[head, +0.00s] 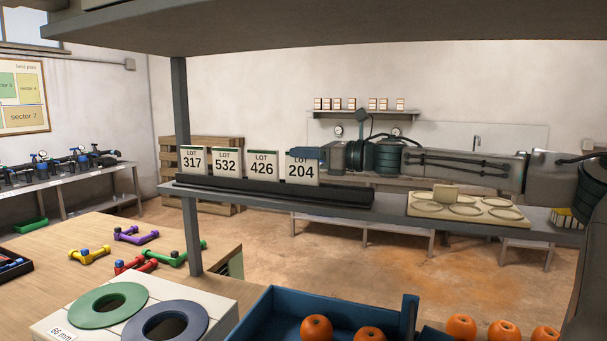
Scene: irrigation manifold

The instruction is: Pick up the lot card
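Several white lot cards with dark green top edges stand upright in a row in a long black holder (270,194) on the shelf. From left to right they are card 317 (193,162), card 532 (227,163), card 426 (262,166) and card 204 (301,171). My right gripper (307,154) reaches in from the right, its fingers lying over the top edge of card 204 and hiding part of it. Whether the fingers are closed on that card cannot be told from this side. My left gripper is out of view.
A cream tray (418,208) with round recesses stands on the shelf, right of the holder. A grey post (181,95) rises at the shelf's left, and an upper board (330,25) hangs above. Below are a blue crate (262,312) and oranges (461,326).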

